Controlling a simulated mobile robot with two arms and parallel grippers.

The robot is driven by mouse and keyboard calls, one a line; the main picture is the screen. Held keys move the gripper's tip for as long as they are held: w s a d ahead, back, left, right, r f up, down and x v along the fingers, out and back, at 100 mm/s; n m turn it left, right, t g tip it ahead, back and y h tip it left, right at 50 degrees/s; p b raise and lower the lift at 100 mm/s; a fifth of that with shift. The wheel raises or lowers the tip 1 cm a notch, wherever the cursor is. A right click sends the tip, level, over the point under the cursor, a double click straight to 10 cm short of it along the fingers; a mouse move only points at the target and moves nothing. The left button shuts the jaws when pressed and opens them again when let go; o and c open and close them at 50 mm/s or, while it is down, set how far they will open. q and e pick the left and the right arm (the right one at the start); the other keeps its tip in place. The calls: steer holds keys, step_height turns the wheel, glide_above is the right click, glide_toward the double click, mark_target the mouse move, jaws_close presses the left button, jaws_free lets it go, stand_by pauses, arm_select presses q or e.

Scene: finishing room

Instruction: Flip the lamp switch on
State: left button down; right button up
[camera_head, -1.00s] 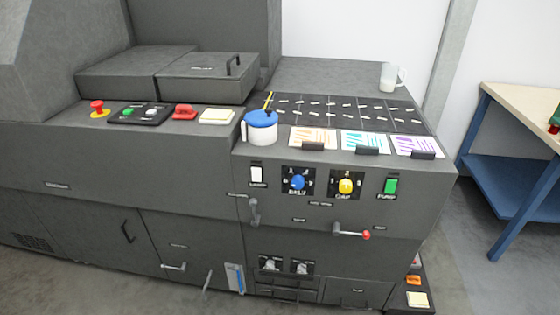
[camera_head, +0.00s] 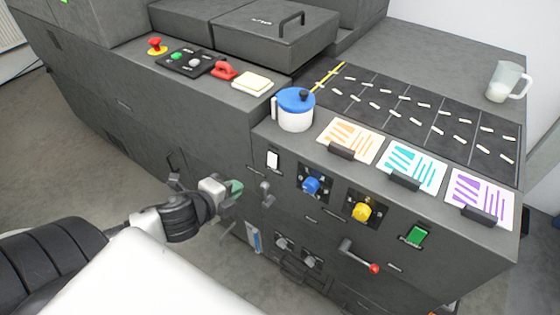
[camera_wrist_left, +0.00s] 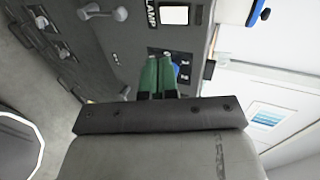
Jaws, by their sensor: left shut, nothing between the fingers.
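The lamp switch (camera_head: 273,160) is a small white rocker on the dark front panel, left of the blue knob. In the left wrist view the white rocker (camera_wrist_left: 174,14) sits at the top beside the word LAMP. I cannot tell which way it is tipped. My left gripper (camera_head: 236,187) is shut and empty, below and left of the switch in the head view, apart from it. In the left wrist view its green fingers (camera_wrist_left: 158,75) lie together, below the switch in the picture, partly covering the blue knob's plate. My right gripper is not in view.
A blue knob (camera_head: 311,185), a yellow knob (camera_head: 361,211) and a green rocker (camera_head: 417,236) share the panel. A grey lever (camera_head: 265,192) hangs below the lamp switch. A red-tipped lever (camera_head: 361,257) sticks out lower right. A blue-lidded pot (camera_head: 295,111) stands on the ledge above.

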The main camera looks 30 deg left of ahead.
arm_select(q)
steer(key=p, duration=0.2)
glide_toward(272, 160)
steer(key=x, duration=0.2)
steer(key=f+x, duration=0.1)
steer(key=x, duration=0.4)
steer(key=shift+f, duration=0.4)
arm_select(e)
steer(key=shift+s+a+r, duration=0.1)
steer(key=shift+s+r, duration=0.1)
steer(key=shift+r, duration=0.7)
arm_select(q)
steer(key=shift+w+f+b, duration=0.15)
steer(key=shift+f+b, duration=0.1)
steer(key=shift+b, duration=0.5)
steer(key=shift+r+p, duration=1.1)
steer(key=shift+p, duration=0.05)
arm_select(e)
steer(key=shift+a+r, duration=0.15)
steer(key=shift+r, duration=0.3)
arm_select(q)
steer(key=shift+f, duration=0.1)
